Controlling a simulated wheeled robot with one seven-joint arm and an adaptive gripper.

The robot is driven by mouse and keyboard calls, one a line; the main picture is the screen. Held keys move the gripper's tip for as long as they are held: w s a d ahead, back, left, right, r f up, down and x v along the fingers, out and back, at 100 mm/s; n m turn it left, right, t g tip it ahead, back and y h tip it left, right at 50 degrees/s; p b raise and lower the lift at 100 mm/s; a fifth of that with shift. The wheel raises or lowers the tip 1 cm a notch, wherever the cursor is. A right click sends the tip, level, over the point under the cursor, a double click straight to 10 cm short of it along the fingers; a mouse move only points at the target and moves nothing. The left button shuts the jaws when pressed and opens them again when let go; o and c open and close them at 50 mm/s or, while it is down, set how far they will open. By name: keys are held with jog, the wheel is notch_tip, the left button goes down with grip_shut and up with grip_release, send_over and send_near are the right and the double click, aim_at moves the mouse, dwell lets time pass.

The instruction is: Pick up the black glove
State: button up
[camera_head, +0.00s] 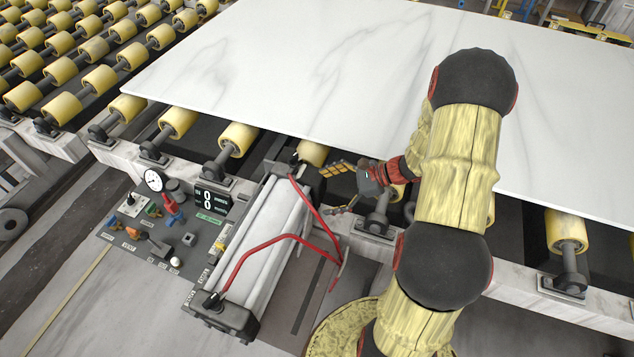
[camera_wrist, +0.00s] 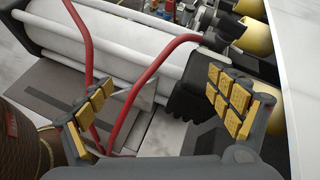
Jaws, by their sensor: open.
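I cannot make out a black glove for certain in either view. My gripper (camera_head: 337,190) is open and empty, at the slab's front edge beside the white cylindrical unit. In the wrist view, its two yellow-padded fingers (camera_wrist: 160,82) stand wide apart. Between them show the white cylinder (camera_wrist: 130,50), a bent red tube (camera_wrist: 140,88) and a dark ribbed block (camera_wrist: 200,92) by the right finger. The block looks like the cylinder unit's end piece, but I cannot be sure.
A white marble slab (camera_head: 270,65) lies on yellow rollers (camera_head: 65,107) and reaches behind my arm. A control panel (camera_head: 165,225) with a gauge and knobs is left of the cylinder unit (camera_head: 265,235). Red tubes (camera_head: 262,245) arch over that unit, close to my gripper.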

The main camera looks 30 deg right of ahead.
aim_at(324, 184)
jog(key=w+d+f+m+t, duration=0.1)
jog(key=d, duration=0.1)
jog(key=d+f+m+t, duration=0.1)
jog(key=d+f+m, duration=0.1)
jog(key=w+d+f+m+t+h, duration=0.1)
jog(key=d+m, duration=0.1)
jog(key=shift+w+d+f, duration=0.15)
jog(key=shift+w+f, duration=0.2)
jog(key=shift+w+f+t, duration=0.2)
jog(key=shift+t, duration=0.2)
jog(key=shift+x, duration=0.9)
jog(key=shift+a+r+b+x, duration=0.2)
jog(key=shift+b+x, duration=0.4)
jog(key=shift+x, duration=0.8)
jog(key=shift+a+r+b+x, duration=0.15)
jog(key=shift+b+x, duration=0.4)
jog(key=shift+x, duration=0.8)
jog(key=shift+c, duration=0.6)
jog(key=c, duration=1.1)
jog(key=shift+c, duration=0.2)
